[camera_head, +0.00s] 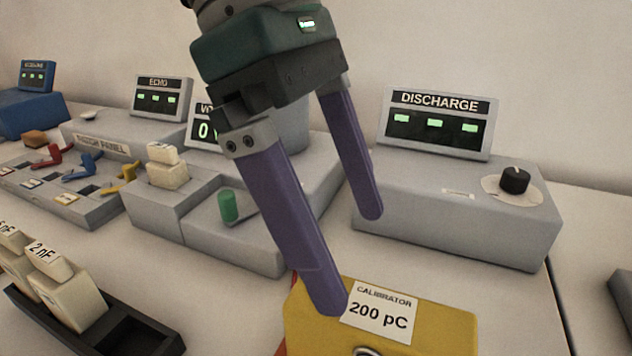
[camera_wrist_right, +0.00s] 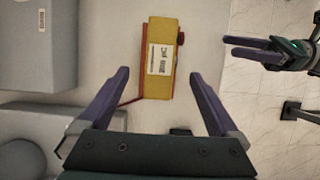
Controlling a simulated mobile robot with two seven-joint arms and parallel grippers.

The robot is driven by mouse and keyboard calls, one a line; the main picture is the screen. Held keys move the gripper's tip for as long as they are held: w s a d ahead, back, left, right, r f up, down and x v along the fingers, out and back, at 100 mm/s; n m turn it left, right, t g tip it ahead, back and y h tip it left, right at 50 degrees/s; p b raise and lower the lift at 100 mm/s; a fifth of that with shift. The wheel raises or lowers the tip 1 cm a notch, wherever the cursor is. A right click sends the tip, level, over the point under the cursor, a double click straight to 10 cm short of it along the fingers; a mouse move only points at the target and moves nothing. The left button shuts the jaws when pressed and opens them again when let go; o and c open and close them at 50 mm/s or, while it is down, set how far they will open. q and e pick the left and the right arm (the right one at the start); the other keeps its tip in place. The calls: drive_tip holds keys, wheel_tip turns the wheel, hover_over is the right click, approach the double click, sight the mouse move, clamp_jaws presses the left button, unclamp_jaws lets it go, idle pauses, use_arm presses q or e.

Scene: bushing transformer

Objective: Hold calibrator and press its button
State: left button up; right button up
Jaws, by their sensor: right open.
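The calibrator (camera_head: 450,325) is a yellow box at the bottom of the head view, labelled "CALIBRATOR 200 pC" and cut off by the frame edge. The right wrist view shows the whole box (camera_wrist_right: 153,85), with red edges and a round red knob (camera_wrist_right: 181,38), possibly its button, on its right side. My right gripper (camera_head: 352,262) is open and empty. In the head view one fingertip overlaps the calibrator; in the wrist view the box lies ahead between the fingers, apart from them. My left gripper (camera_wrist_right: 228,46) shows at the wrist view's right, its fingers apart and empty.
The grey discharge unit (camera_head: 440,205) with a black dial stands behind the calibrator. A grey unit with a green button (camera_head: 228,206) stands left of it. A black tray (camera_head: 125,338) with cream "nF" blocks lies front left. A switch panel (camera_head: 95,205) is further left.

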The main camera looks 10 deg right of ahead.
sight(379, 310)
drive_tip(key=x, duration=0.8)
drive_tip(key=shift+f, duration=0.25)
clamp_jaws()
use_arm(q)
clamp_jaws()
idle(0.6)
idle(1.5)
